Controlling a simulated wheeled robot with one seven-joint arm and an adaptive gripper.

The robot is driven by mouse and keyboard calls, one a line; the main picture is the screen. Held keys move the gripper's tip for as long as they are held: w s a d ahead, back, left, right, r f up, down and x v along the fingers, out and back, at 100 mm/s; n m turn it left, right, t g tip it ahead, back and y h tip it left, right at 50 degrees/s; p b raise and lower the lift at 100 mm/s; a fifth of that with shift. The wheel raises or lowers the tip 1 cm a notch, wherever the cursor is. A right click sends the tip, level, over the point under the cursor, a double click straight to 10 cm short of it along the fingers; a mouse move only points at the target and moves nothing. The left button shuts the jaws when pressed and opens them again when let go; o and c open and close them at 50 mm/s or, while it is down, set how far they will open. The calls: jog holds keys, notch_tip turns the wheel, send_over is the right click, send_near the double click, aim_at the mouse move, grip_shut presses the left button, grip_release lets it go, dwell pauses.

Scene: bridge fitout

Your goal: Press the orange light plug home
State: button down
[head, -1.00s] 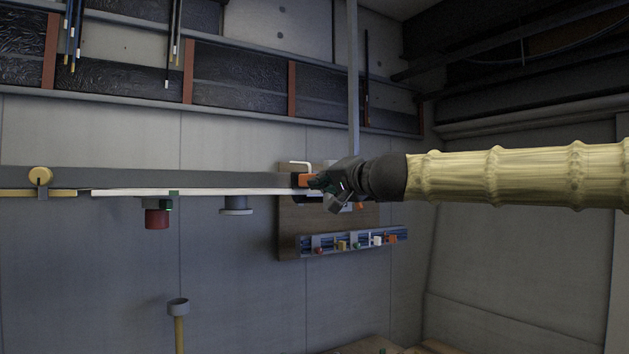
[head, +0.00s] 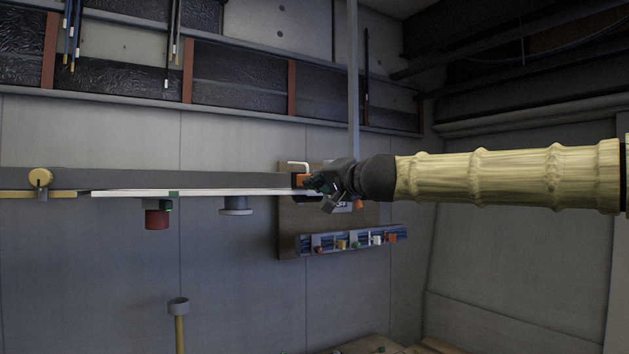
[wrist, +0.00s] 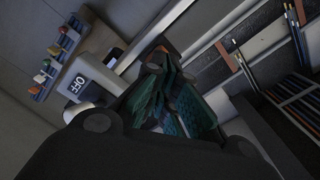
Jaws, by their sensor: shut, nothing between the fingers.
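In the head view an orange block (head: 299,181) sits at the right end of the long grey beam, under a pale hooked handle. I cannot tell for sure that it is the light plug. A smaller orange piece (head: 359,204) shows on the board just right of my gripper. My gripper (head: 311,184) is shut and empty, its fingertips at the right side of the orange block. Whether they touch it is unclear. In the wrist view the green-padded fingers (wrist: 168,85) are together, and they hide what lies directly ahead.
A blue rail (head: 330,244) with several coloured plugs runs along the board (head: 288,225) below my gripper. A box marked OFF (wrist: 85,82) is beside the fingers.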

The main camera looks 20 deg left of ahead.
jog(key=shift+w+a, duration=0.1)
jog(key=shift+a, duration=0.1)
jog(key=shift+d, duration=0.15)
jog(key=b+v, duration=0.2)
jog(key=v, duration=0.5)
dwell(1.0)
jog(key=shift+d, duration=0.1)
